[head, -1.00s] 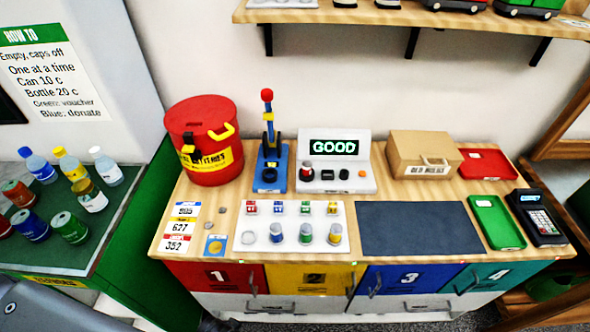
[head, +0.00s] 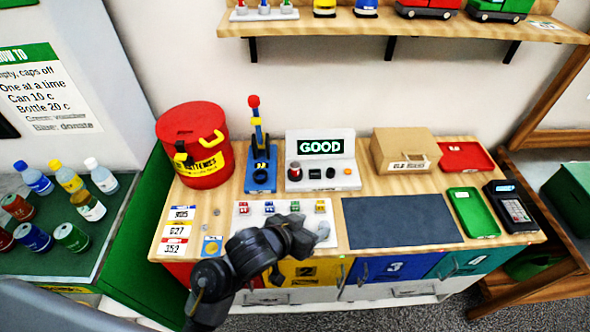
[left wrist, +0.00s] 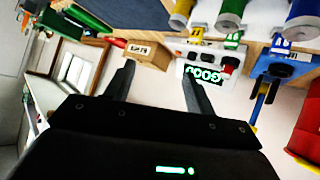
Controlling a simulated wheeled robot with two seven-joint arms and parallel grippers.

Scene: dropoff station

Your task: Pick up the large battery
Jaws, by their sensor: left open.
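Large upright cylinders, apparently the large batteries, stand in the front row on a white mat (head: 240,226). The left wrist view shows a yellow one (left wrist: 181,14), a green one (left wrist: 230,14) and a blue one (left wrist: 304,35) along its top edge. In the head view my left arm hides most of that row. My left gripper (head: 308,233) is over the front right part of the mat. Its two fingers (left wrist: 158,82) are apart with nothing between them. My right gripper is not in view.
A tester with a GOOD display (head: 320,160), a blue stand (head: 261,178) and a red drum (head: 196,150) stand behind the mat. A dark pad (head: 400,222), green tray (head: 472,214) and card terminal (head: 512,209) lie to the right. A brown box (head: 403,151) stands behind the pad.

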